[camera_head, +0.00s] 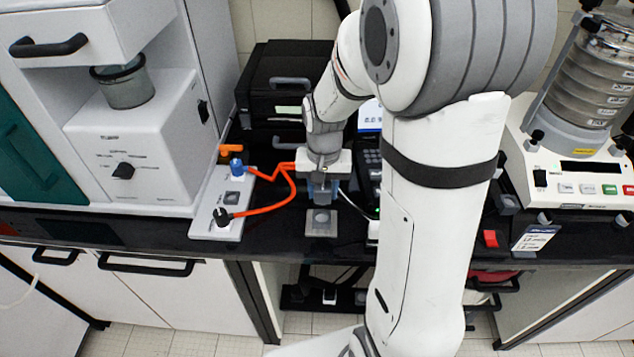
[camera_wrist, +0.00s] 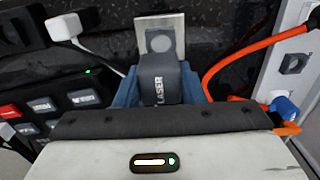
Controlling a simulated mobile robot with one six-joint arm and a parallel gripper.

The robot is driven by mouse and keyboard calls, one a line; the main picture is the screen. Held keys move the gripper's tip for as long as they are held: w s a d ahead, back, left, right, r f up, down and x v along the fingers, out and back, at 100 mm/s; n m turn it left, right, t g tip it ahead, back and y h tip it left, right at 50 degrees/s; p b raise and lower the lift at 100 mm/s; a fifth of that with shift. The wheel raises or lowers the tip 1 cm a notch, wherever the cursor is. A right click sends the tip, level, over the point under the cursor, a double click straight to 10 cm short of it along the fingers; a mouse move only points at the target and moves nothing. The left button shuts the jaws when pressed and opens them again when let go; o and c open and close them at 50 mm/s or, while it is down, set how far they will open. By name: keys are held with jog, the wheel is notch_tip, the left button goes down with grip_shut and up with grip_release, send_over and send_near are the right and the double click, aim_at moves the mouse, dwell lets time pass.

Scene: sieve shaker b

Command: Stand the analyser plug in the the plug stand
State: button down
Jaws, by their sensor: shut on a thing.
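My gripper (camera_head: 321,190) points down over the black bench and is shut on a dark grey plug marked "LASER" (camera_wrist: 158,82). Its blue fingers press both sides of the plug. The plug stand (camera_head: 320,231), a small light grey square block with a darker round-marked socket, sits just in front of and below my gripper in the head view. In the wrist view the stand (camera_wrist: 172,22) shows beyond the plug, whose tip covers its lower part. The socket looks empty. The gap between plug and stand cannot be judged.
A black device (camera_head: 285,82) stands behind. A keypad unit (camera_wrist: 60,102) is close by. A sieve shaker (camera_head: 590,170) stands at right.

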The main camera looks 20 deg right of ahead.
jog(key=shift+a+f, duration=0.1)
jog(key=shift+f, duration=0.05)
jog(key=shift+f+b, duration=2.15)
jog(key=shift+f, duration=0.65)
jog(key=shift+f+b, duration=0.5)
jog(key=shift+b, duration=0.05)
dwell(0.3)
jog(key=c, duration=0.9)
grip_release()
jog(key=shift+o, duration=0.2)
jog(key=shift+r, duration=3.95)
jog(key=shift+s, duration=0.1)
